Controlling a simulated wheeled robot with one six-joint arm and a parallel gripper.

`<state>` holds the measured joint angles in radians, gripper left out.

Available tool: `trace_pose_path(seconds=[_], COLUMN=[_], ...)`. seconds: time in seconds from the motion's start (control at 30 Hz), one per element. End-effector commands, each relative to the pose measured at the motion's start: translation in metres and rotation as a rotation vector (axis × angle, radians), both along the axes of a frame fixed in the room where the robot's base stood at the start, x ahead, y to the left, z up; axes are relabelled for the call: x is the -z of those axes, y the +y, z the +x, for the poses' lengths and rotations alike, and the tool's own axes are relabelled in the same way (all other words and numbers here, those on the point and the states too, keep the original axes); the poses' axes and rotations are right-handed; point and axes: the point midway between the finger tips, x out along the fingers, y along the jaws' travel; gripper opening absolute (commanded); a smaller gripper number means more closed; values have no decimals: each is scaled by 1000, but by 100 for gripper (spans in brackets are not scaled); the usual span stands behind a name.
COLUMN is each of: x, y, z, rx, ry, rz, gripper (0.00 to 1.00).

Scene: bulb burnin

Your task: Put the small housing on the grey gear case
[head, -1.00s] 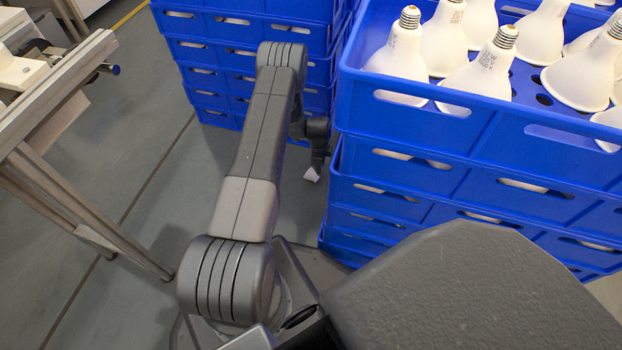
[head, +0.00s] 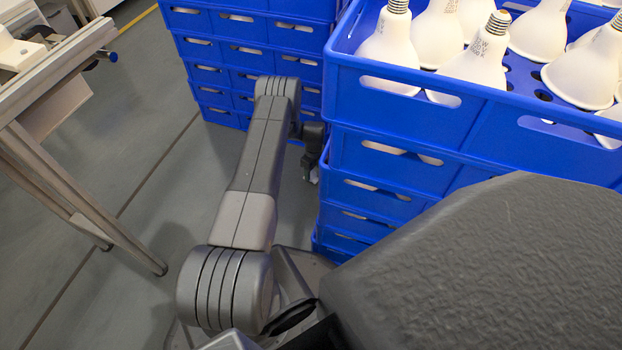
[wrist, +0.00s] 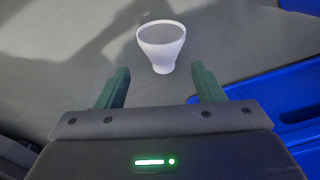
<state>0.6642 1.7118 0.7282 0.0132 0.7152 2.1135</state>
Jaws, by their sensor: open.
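A small white cup-shaped housing (wrist: 161,48), wide at its open top and narrow at its base, shows in the wrist view just beyond my fingertips. It appears upright on the grey floor. My gripper (wrist: 160,70) is open, with one green finger on each side of the housing's lower part, and nothing is gripped. In the head view my gripper (head: 311,168) hangs low beside the blue crate stack, and the housing is mostly hidden there. I cannot make out a grey gear case in either view.
A stack of blue crates (head: 420,170) with white bulbs (head: 475,62) in its top crate stands close on the right. Another blue crate stack (head: 245,50) stands behind my arm. A metal-framed bench (head: 60,65) is at left. Grey floor (head: 150,200) lies clear between.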

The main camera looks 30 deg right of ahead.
Motion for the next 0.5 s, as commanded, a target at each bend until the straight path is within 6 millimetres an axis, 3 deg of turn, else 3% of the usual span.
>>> trace_pose_path(seconds=[0.5], x=[54], y=[-5], z=[-3], rx=[-1], ry=[0], rz=[-1], gripper=[62])
